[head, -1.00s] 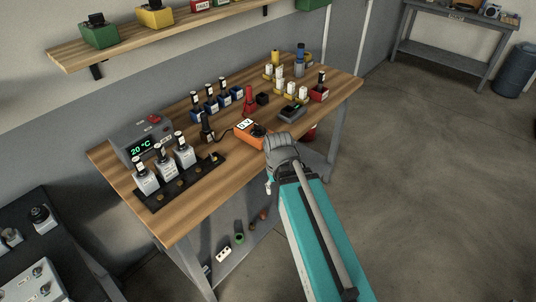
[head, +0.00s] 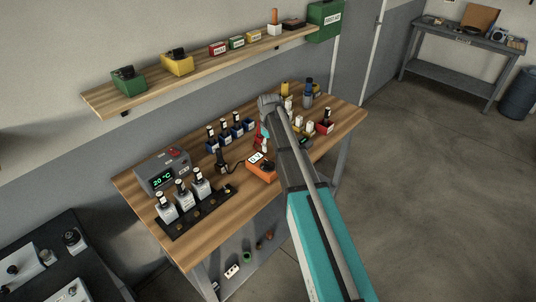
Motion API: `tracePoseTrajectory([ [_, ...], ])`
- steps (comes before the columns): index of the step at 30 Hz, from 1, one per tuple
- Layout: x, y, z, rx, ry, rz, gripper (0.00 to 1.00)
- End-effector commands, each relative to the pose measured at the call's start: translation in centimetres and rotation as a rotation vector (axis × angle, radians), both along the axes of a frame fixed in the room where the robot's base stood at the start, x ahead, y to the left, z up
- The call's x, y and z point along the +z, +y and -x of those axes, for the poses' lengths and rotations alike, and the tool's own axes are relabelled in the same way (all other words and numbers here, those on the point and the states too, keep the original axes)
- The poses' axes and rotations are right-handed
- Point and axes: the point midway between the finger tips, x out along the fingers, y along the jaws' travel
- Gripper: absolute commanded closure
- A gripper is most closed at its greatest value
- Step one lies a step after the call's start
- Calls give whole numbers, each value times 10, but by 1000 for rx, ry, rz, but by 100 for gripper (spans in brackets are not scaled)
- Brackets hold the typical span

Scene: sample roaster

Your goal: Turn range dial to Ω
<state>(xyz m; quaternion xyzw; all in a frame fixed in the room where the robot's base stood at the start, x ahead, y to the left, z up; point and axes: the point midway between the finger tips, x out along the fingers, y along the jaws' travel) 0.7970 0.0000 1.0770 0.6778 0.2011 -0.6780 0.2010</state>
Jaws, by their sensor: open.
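The orange meter (head: 261,171) lies on the wooden workbench, with a lit white display (head: 256,157) at its upper left. Its dark range dial (head: 268,164) is small here, and I cannot read its markings or setting. A dark lead runs from the meter's left side to a dark upright probe-like item (head: 221,160). My arm reaches over the bench just right of the meter, its grey joint above and behind it. My gripper's fingers cannot be made out, and nothing visibly touches the meter.
Red item (head: 258,139) stands behind the meter, partly covered by my arm. Blue-boxed bottles (head: 228,135) stand behind left. A grey 20 °C unit (head: 164,171) and black rack (head: 201,217) with bottles are left. A shelf (head: 205,71) overhangs the back. Bare bench lies in front.

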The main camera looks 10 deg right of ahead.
Motion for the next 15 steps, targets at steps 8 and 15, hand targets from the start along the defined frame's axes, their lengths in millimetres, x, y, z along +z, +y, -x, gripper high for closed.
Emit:
tracePoseTrajectory([
  [8, 19, 0, -30, 67, 0, 0, 41],
  [15, 18, 0, -30, 68, 0, 0, 41],
])
